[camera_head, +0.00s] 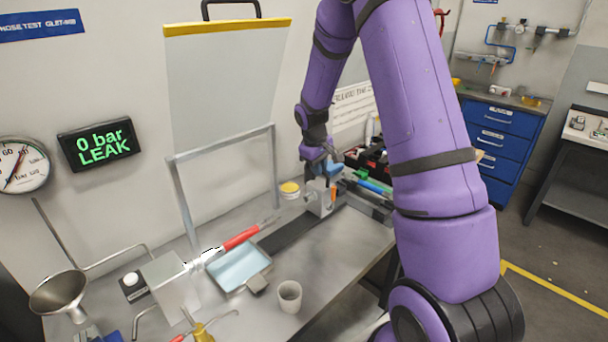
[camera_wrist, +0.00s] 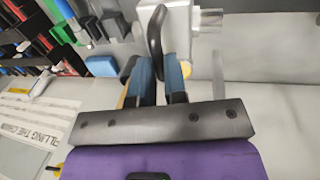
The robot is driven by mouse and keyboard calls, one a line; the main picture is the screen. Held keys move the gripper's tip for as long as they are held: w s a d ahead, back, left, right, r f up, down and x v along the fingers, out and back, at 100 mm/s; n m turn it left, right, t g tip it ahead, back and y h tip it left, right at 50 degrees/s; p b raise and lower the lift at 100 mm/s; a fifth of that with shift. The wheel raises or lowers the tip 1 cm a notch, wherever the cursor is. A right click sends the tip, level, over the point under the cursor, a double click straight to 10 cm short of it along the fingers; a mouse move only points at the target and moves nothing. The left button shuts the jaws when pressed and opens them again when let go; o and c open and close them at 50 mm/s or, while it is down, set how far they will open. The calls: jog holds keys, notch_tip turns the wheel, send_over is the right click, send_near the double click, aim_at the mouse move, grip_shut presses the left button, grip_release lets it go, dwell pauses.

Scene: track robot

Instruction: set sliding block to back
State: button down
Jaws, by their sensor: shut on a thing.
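The sliding block (camera_head: 318,204) is a small light grey block on a dark rail (camera_head: 290,231) that runs across the bench top. It stands near the end of the bare stretch of rail, in front of the wall. My gripper (camera_head: 326,172) is above the block and shut on its upper part. In the wrist view the pale block (camera_wrist: 182,20) fills the top middle, with a short metal cylinder on its right. There my fingers (camera_wrist: 160,78) close around a dark upright handle (camera_wrist: 156,30) by the block. The fingers partly hide the exact contact.
A yellow-lidded jar (camera_head: 289,189) stands close left of the block. Tools (camera_head: 372,184) crowd its right.

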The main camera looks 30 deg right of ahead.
aim_at(318, 184)
jog(key=shift+w+d+r, duration=0.1)
jog(key=shift+w+d, duration=0.1)
jog(key=shift+d, duration=0.65)
jog(key=c, duration=1.2)
grip_release()
jog(key=shift+d, duration=0.15)
jog(key=shift+o, duration=0.2)
notch_tip(318, 184, up, 10)
jog(key=a, duration=0.2)
jog(key=shift+s+r, duration=0.2)
jog(key=shift+r, duration=0.05)
jog(key=shift+a+r, duration=0.1)
jog(key=shift+a, duration=0.05)
